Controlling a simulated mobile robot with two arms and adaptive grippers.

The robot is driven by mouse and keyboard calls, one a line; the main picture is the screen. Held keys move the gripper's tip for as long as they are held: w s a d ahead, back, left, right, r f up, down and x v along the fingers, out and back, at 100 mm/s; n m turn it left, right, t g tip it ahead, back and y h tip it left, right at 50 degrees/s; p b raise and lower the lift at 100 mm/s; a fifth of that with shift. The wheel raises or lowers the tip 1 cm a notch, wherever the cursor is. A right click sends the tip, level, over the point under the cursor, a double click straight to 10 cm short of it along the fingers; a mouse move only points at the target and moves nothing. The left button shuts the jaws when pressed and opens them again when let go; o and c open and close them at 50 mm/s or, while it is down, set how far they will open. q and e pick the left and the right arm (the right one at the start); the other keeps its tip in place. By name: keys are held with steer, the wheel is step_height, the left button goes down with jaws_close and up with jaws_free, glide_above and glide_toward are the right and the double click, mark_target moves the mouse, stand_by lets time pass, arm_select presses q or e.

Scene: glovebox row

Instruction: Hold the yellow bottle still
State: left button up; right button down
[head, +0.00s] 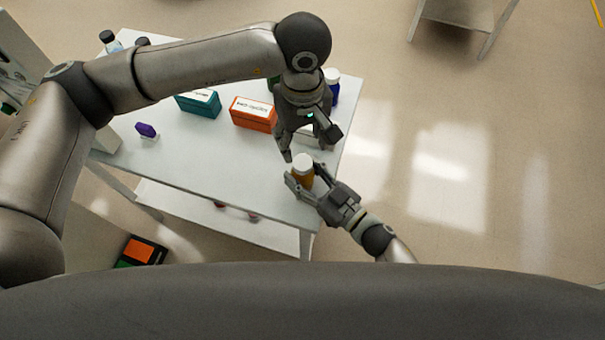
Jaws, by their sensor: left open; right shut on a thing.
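The yellow bottle (304,175) has an amber-yellow body and a white cap. It looks upright near the table's front right corner. My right gripper (302,184) is shut on its body, coming from the lower right. My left gripper (305,154) is open just above and behind the bottle, its fingers pointing down towards the white cap. I cannot tell whether the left fingers touch the cap. Part of the bottle's body is hidden by the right fingers.
The white table (215,165) also bears an orange box (253,115), a teal box (198,104), a purple item (146,130) and a blue bottle with a white cap (333,88). A clear bottle with a dark cap (110,41) stands at the back left. The table's front middle is clear.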

arm_select(q)
steer(key=n, duration=1.8)
steer(key=shift+n, duration=0.3)
steer(key=n, duration=1.8)
